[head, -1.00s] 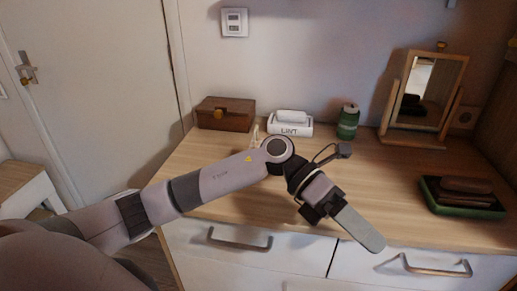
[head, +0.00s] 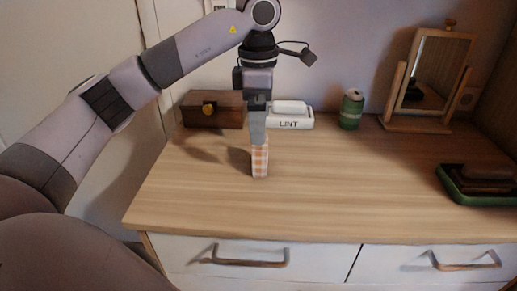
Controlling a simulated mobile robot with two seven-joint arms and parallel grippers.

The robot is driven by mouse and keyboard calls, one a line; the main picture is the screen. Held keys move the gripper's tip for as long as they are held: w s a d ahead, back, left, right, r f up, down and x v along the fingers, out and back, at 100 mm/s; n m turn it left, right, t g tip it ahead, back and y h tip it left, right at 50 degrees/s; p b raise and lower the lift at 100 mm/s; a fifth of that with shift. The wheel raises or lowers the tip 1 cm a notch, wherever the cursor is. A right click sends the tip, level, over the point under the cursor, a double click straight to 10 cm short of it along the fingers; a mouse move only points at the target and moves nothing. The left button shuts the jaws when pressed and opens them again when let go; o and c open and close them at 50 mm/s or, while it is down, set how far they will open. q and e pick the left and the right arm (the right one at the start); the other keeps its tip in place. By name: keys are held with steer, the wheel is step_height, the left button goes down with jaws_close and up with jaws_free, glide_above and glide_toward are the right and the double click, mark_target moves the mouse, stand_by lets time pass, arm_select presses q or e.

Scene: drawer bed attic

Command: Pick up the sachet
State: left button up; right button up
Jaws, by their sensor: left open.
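The sachet (head: 260,162), orange-and-white checked, stands upright on the dresser top in the middle of the head view. My left gripper (head: 258,138) points straight down at it. Its fingers are seen edge-on, with the tips over the sachet's upper part, which they hide. The jaws are open; I cannot tell whether the fingers touch the sachet. My right gripper is not in view.
On the wooden dresser top (head: 330,195), a brown box (head: 207,112) stands behind left. A white LINT holder (head: 290,122), a green can (head: 351,110) and a mirror (head: 432,80) stand along the back. A green tray (head: 478,192) lies at right. The front middle is clear.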

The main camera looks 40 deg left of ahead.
arm_select(q)
steer(key=shift+a+r, duration=0.1)
steer(key=shift+a, duration=0.25)
steer(key=shift+f, duration=0.25)
steer(key=f, duration=0.6)
steer(key=shift+d+f, duration=0.25)
steer(key=c, duration=1.1)
step_height(320, 180, up, 20)
steer(key=p, duration=0.5)
steer(key=shift+r, duration=0.1)
steer(key=shift+c, duration=0.2)
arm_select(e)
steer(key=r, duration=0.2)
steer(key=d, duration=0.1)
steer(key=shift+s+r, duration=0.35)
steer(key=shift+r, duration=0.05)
